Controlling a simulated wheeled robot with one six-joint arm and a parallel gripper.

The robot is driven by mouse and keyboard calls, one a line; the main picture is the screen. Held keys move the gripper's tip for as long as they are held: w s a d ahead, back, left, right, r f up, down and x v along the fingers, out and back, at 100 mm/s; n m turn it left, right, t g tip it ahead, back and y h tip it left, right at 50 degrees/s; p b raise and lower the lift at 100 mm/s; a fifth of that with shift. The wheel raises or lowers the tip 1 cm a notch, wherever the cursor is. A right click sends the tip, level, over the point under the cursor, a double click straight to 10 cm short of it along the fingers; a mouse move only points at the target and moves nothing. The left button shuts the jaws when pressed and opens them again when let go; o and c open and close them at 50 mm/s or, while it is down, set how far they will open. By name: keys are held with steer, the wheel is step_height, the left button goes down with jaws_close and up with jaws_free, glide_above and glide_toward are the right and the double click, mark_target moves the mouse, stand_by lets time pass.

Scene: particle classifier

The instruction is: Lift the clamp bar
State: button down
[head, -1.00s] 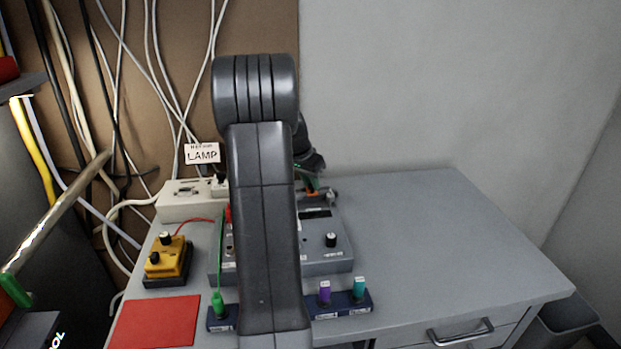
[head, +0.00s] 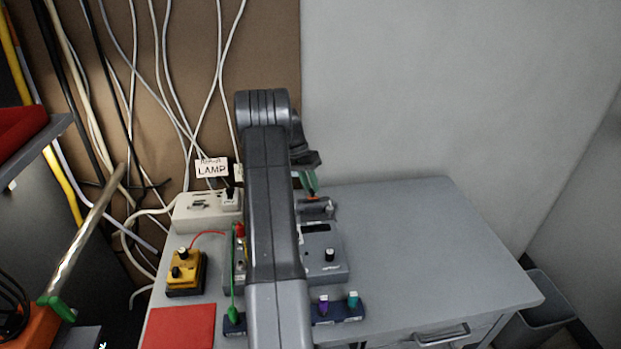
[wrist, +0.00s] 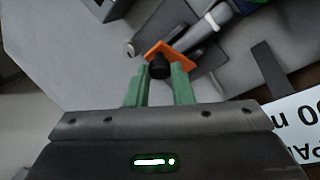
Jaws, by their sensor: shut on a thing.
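The clamp bar shows in the wrist view as an orange piece (wrist: 163,50) with a black knob, beside a grey rod-like part. My gripper (wrist: 160,72) has its two green fingers closed around the black knob, just below the orange piece. In the head view my gripper (head: 311,188) reaches down from behind my arm to a small orange part at the back of the grey device (head: 322,272). My arm hides much of the device. I cannot tell whether the bar is raised off it.
A white power strip (head: 190,213) and a "LAMP" label (head: 212,168) are behind left. A yellow box (head: 186,270) and red mat (head: 180,328) lie left. A dark rack (head: 340,317) holds purple and teal pieces in front. The table's right side (head: 430,245) is clear.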

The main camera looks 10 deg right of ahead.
steer(key=shift+w+r+g+p, duration=0.1)
steer(key=shift+w+g+p, duration=0.2)
steer(key=shift+p, duration=0.2)
steer(key=c, duration=1.3)
jaws_free()
steer(key=shift+o, duration=0.2)
step_height(320, 180, up, 10)
steer(key=b, duration=0.1)
steer(key=shift+b, duration=0.3)
step_height(320, 180, down, 10)
steer(key=shift+f+p, duration=0.15)
steer(key=shift+p, duration=0.45)
steer(key=shift+s, duration=0.15)
